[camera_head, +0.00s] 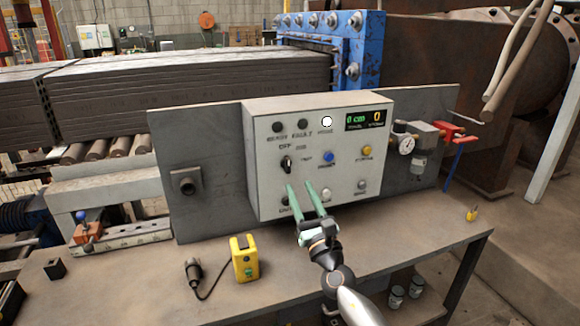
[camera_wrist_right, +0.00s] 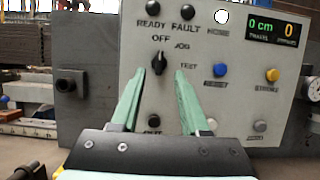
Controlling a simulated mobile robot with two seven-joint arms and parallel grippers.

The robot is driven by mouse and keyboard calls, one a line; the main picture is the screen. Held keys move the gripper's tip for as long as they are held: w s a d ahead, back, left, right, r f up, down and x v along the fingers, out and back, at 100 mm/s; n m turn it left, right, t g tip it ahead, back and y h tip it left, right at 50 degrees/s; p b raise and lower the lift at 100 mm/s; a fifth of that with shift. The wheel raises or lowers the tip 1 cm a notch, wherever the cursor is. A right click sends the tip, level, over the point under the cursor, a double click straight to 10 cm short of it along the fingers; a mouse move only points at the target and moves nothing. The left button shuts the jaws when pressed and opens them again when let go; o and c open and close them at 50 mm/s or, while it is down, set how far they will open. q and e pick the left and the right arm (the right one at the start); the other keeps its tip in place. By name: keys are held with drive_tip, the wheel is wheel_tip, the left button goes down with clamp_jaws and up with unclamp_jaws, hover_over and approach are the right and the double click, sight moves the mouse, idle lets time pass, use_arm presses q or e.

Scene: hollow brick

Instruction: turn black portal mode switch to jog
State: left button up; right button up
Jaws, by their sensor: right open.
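The black mode switch (camera_head: 287,164) is a small knob on the left part of a grey control box (camera_head: 262,190). In the right wrist view the switch (camera_wrist_right: 159,63) stands roughly upright, under the word OFF, with JOG and TEST printed to its right. It seems to point up near OFF. My right gripper (camera_head: 299,185) is open and empty, its two green fingers aimed at the box just below the switch. In the wrist view the fingertips (camera_wrist_right: 160,73) lie on either side of the switch, apparently not touching it. My left gripper is not in view.
Beside the switch are a blue button (camera_head: 328,157), a yellow button (camera_head: 367,151) and a green-lit display (camera_head: 366,119). A yellow box (camera_head: 245,259) with a cable stands on the bench (camera_head: 150,275). A gauge (camera_head: 406,146) sits right of the box.

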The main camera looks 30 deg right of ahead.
sight(289, 165)
drive_tip(key=x, duration=0.7)
drive_tip(key=shift+w, duration=0.35)
clamp_jaws()
